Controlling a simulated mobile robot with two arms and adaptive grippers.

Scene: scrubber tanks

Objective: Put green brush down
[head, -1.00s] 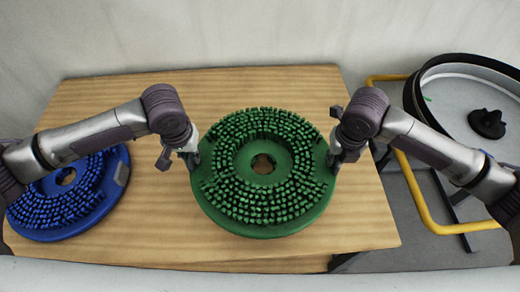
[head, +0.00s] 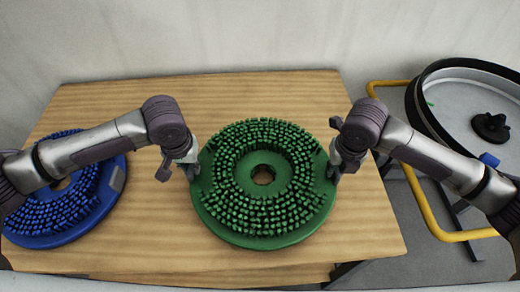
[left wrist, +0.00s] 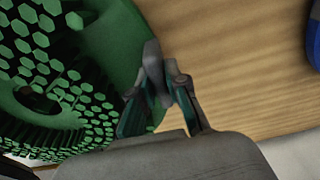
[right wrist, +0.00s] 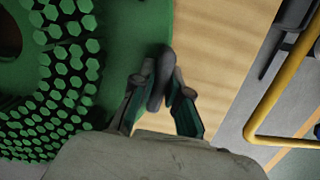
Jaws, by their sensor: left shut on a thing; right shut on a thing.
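The green brush (head: 262,215) is a round disc with bristles facing up and a hole in its middle. It is over the middle of the wooden table (head: 230,92); I cannot tell whether it touches the top. My left gripper (head: 193,172) is shut on its left rim, and my right gripper (head: 335,172) is shut on its right rim. The left wrist view shows the left fingers (left wrist: 158,90) at the green edge (left wrist: 110,25). The right wrist view shows the right fingers (right wrist: 162,90) at the opposite edge (right wrist: 150,20).
A blue brush (head: 60,215) lies at the table's left, partly behind my left arm. A scrubber tank (head: 450,90) with a black rim and a yellow rail (head: 425,205) stand to the right. Bare table lies behind the green brush.

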